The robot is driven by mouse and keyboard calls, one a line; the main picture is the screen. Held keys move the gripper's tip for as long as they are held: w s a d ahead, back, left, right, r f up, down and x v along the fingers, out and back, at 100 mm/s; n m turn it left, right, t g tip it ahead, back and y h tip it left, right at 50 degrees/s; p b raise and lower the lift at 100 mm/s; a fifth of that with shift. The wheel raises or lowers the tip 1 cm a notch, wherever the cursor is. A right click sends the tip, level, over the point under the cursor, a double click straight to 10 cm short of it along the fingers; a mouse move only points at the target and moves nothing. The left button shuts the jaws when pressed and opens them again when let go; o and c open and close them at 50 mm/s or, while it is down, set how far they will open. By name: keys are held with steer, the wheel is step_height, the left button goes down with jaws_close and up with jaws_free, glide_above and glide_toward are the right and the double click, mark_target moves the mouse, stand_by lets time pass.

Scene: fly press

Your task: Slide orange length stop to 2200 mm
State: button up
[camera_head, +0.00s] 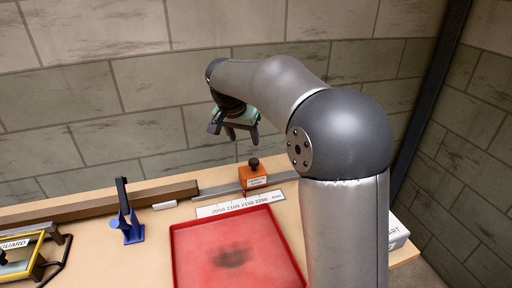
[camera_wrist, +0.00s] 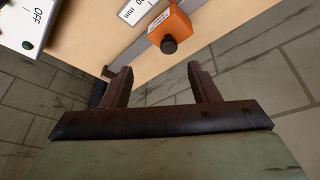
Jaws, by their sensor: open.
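The orange length stop (camera_head: 252,177) is a small block with a black knob on top. It sits on the grey rail (camera_head: 217,188) behind the white scale (camera_head: 240,205), near the scale's right part. The scale reads 2050, 2100, 2150 and 2200. My gripper (camera_head: 240,133) hangs above and behind the stop, apart from it, open and empty. In the wrist view the stop (camera_wrist: 170,27) and its knob lie beyond the open fingers of my gripper (camera_wrist: 160,85). The exact scale mark beside the stop is too small to read surely.
A red tray (camera_head: 195,240) with a dark smudge lies in front of the scale. A blue stand with a dark lever (camera_head: 130,222) is at left, near a brown bar (camera_head: 110,204). A yellow-framed guard (camera_head: 30,255) is at far left. A white box (camera_head: 397,232) stands at right. A brick wall is behind.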

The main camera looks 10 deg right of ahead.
steer(key=w+m, duration=0.1)
steer(key=w, duration=0.2)
steer(key=p, duration=0.3)
glide_toward(254, 160)
steer(key=x, duration=0.8)
steer(key=shift+f, duration=0.3)
